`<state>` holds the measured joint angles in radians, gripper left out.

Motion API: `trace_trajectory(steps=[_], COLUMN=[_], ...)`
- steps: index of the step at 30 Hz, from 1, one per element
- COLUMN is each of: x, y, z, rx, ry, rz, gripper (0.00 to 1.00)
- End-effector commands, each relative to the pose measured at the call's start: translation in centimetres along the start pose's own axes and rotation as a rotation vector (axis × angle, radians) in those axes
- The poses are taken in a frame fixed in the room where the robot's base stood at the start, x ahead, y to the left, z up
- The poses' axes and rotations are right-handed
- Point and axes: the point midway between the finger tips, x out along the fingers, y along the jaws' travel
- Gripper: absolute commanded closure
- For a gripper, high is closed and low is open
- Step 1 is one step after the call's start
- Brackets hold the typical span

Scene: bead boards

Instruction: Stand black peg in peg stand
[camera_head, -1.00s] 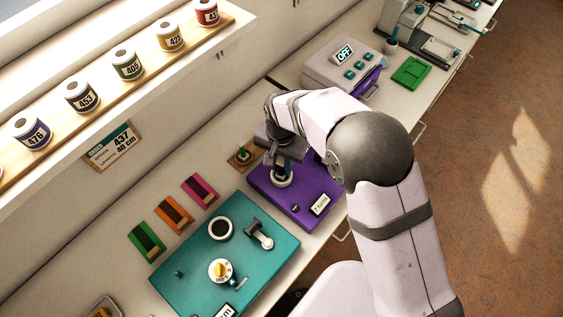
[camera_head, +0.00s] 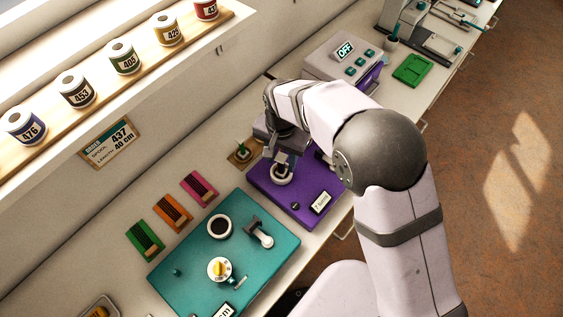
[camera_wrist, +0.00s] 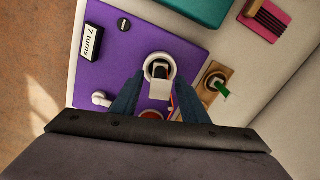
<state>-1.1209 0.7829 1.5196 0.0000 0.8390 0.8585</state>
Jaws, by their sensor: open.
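My gripper (camera_head: 283,158) is open above the purple board (camera_head: 318,190), over a white ring (camera_head: 281,175). In the wrist view its blue fingers (camera_wrist: 158,88) lie to either side below the ring (camera_wrist: 160,67), which has a dark inside and a pale block over its near part. I cannot tell whether the black peg is in there. A small dark round piece (camera_wrist: 124,24) sits on the purple board; it also shows in the head view (camera_head: 295,206). A small wooden stand (camera_head: 238,158) with a green upright piece (camera_wrist: 221,88) is beside the board.
A teal board (camera_head: 180,275) with a dark-centred ring, a lever and a yellow knob lies in front. Pink, orange and green racks (camera_head: 172,212) line the wall side. A grey box reading OFF (camera_head: 343,62) stands beyond my gripper. A "7 turns" label (camera_wrist: 91,41) is on the purple board.

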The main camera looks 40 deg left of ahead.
Motion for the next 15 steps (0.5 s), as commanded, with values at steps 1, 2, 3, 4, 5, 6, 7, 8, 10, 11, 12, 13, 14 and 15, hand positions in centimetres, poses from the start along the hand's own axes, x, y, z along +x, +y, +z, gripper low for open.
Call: trace_trajectory(steps=[1,2,3,4,5,6,7,8,10,11,12,13,14,15], x=[-0.3,-0.7,-1.2,-1.5,-1.9,-2.5,-2.8,-3.2,-4.0,-4.3,-4.6,-4.8,-5.0,-5.1], y=[-0.1,0.0,0.0,0.0,0.0,0.1,0.1,0.1,0.1,0.1,0.1,0.1,0.2,0.2], z=[-0.1,-0.1,-0.1,-0.1,-0.1,-0.2,-0.1,-0.1,-0.1,-0.1,-0.1,-0.1,-0.1,-0.1], rx=[0.000,0.000,0.000,0.000,0.000,0.000,0.000,0.000,0.000,0.000,0.000,0.000,0.000,0.000], ry=[0.003,0.003,0.004,0.003,0.004,0.004,0.003,0.003,0.002,0.002,0.002,0.001,0.001,0.001], rz=[-0.004,-0.004,-0.004,-0.004,-0.004,-0.004,-0.003,-0.003,-0.002,-0.002,-0.002,-0.002,-0.001,-0.001], gripper=[0.59,0.59,0.59,0.59,0.59,0.59,0.59,0.59,0.59,0.59,0.59,0.59,0.59,0.59])
